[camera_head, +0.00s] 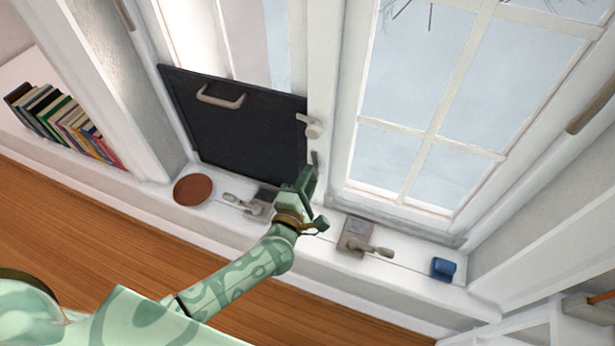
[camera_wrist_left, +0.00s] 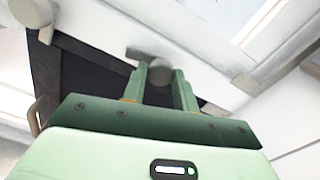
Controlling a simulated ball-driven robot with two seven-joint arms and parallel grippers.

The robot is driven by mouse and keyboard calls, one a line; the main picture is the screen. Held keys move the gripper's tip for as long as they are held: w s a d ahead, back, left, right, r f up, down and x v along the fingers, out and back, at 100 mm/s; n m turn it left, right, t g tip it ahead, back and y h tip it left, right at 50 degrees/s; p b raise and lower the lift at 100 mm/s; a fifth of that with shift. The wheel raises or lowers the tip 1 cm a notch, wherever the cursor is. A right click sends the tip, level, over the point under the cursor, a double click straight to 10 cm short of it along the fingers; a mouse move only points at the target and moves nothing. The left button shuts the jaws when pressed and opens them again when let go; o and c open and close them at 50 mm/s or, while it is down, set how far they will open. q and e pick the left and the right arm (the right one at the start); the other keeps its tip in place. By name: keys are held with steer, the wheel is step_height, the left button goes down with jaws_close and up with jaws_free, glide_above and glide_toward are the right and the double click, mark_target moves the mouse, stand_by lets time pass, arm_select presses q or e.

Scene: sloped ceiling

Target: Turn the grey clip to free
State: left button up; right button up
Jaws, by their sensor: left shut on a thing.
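The grey clip (camera_head: 315,159) is at the lower right corner of a dark panel (camera_head: 245,125) set against the window frame. In the left wrist view the clip shows as a flat grey tab with a round knob (camera_wrist_left: 159,73). My left gripper (camera_head: 306,180) reaches up to it from below. Its two fingers (camera_wrist_left: 162,84) stand on either side of the knob and are shut on it, hiding part of it. A paler clip (camera_head: 310,125) sits higher on the panel's right edge; it also shows in the left wrist view (camera_wrist_left: 32,12). My right gripper is not in view.
The panel has a pale handle (camera_head: 221,97). On the white sill are a brown disc (camera_head: 193,189), a window latch (camera_head: 252,204) left of my gripper, another latch (camera_head: 358,238) to the right and a blue object (camera_head: 443,268). Books (camera_head: 65,125) stand at the left.

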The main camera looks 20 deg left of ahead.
arm_select(q)
steer(key=shift+m+p, duration=0.4)
steer(key=shift+m, duration=0.5)
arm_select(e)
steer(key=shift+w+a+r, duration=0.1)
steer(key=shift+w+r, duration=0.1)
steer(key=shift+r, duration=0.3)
arm_select(q)
steer(key=shift+f, duration=0.1)
steer(key=o, duration=1)
steer(key=shift+c, duration=0.2)
steer(key=shift+s, duration=0.15)
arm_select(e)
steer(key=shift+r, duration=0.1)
arm_select(q)
steer(key=s+p, duration=0.2)
steer(key=s, duration=1.4)
steer(key=shift+a+p, duration=0.25)
steer(key=shift+p, duration=0.05)
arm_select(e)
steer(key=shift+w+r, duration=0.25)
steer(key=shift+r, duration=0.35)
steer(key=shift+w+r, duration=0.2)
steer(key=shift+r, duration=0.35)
